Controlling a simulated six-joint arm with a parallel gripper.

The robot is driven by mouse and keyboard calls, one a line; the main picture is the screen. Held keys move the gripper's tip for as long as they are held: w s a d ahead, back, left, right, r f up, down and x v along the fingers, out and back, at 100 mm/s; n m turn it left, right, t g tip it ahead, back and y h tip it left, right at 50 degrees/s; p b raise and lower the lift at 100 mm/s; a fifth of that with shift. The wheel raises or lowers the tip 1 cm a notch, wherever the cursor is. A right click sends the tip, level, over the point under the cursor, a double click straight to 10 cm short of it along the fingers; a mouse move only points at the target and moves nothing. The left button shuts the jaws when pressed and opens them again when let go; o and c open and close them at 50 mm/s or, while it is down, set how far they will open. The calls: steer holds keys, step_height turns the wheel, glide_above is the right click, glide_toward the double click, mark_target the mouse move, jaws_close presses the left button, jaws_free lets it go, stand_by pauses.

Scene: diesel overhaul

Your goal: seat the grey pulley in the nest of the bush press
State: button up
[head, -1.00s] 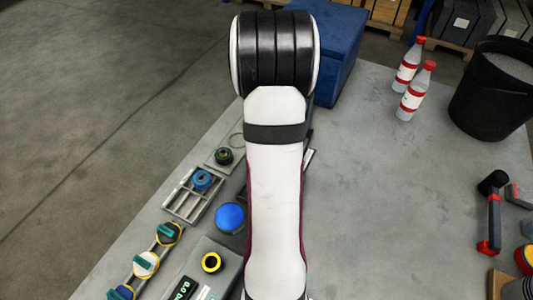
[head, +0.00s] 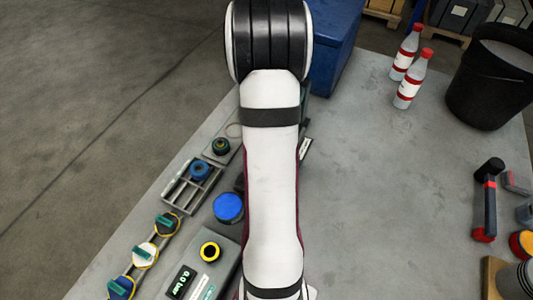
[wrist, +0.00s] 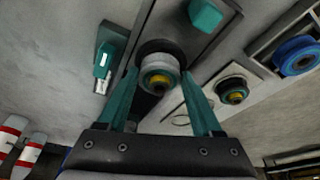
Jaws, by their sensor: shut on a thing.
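The grey pulley (wrist: 160,74), a pale ring with a yellow centre, sits between the teal fingertips of my gripper (wrist: 160,82) in the wrist view. My gripper is shut on it. Just behind the pulley is a black round part on a dark grey plate (wrist: 183,42), which looks like the bush press and its nest. A teal block (wrist: 205,15) stands on that plate. The pulley overlaps the black round part, and I cannot tell whether they touch. In the head view my arm hides the gripper, the pulley and most of this area.
A dark green pulley (wrist: 232,92) sits on a pale plate. A blue pulley (head: 199,170) is in a divided tray (head: 187,196). Also in the head view are a blue round button (head: 228,207), two bottles (head: 407,88) and a black bucket (head: 480,95).

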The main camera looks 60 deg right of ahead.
steer(key=shift+f, duration=0.7)
steer(key=o, duration=1.4)
steer(key=shift+r, duration=0.1)
steer(key=shift+r, duration=3.4)
steer(key=shift+r, duration=2)
